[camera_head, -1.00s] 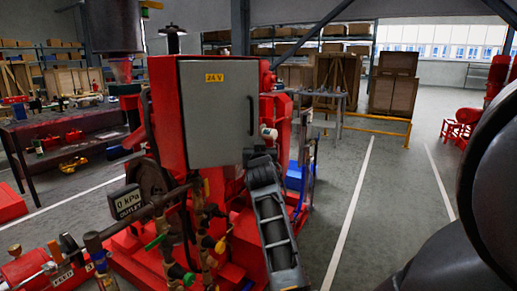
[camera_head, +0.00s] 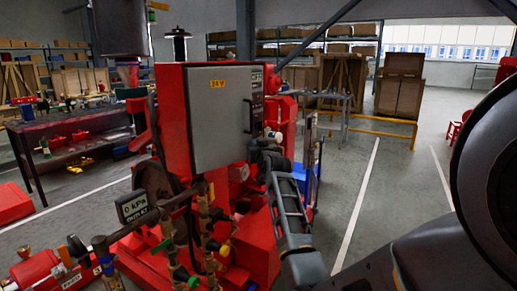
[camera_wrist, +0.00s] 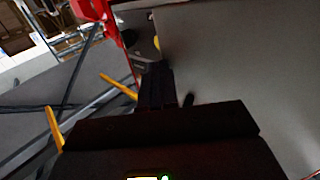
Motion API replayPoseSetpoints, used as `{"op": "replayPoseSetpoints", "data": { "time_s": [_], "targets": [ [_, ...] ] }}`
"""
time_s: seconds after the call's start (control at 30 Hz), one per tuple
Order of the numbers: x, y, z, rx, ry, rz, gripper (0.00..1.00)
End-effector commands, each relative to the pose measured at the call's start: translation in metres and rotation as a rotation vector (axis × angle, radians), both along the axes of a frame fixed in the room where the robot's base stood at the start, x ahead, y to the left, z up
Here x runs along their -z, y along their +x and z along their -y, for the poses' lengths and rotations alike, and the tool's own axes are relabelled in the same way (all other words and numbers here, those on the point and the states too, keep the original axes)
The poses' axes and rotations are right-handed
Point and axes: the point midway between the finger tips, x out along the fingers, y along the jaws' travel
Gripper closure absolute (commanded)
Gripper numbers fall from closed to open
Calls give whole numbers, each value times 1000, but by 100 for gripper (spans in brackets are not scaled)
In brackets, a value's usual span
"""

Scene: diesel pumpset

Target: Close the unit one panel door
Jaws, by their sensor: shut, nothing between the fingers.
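The grey unit one panel door (camera_head: 218,125), with a yellow label and a dark bar handle (camera_head: 249,116), is on the front of the red cabinet (camera_head: 171,110). It stands partly open; a strip of dark switches (camera_head: 257,85) shows past its handle-side edge. My gripper (camera_head: 264,148) is at the door's lower right, below the handle; its fingertips are hard to make out there. In the wrist view my gripper (camera_wrist: 158,85) is shut and empty, beside the large grey door face (camera_wrist: 235,65). I cannot tell whether it touches the door.
Pipes and valves (camera_head: 205,235) and a gauge reading 0 kPa (camera_head: 131,206) stand below and left of the door. A blue-and-red frame (camera_head: 309,170) is behind my arm. A yellow rail (camera_head: 385,130) is farther back.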

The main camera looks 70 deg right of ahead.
Motion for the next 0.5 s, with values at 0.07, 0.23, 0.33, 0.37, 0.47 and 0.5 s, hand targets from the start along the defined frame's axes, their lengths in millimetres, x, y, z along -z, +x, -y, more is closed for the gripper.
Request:
{"op": "replayPoseSetpoints", "data": {
  "time_s": [0.07,0.23,0.33,0.37,0.47,0.5],
  "targets": [
    [0,6,5,2,-1,1,100],
    [1,20,16,2,0,1,100],
    [2,30,24,2,0,1,100],
    [2,34,26,2,0,1,100],
    [3,45,34,2,0,2,100],
    [3,49,36,2,0,1,100]
  ]
}}
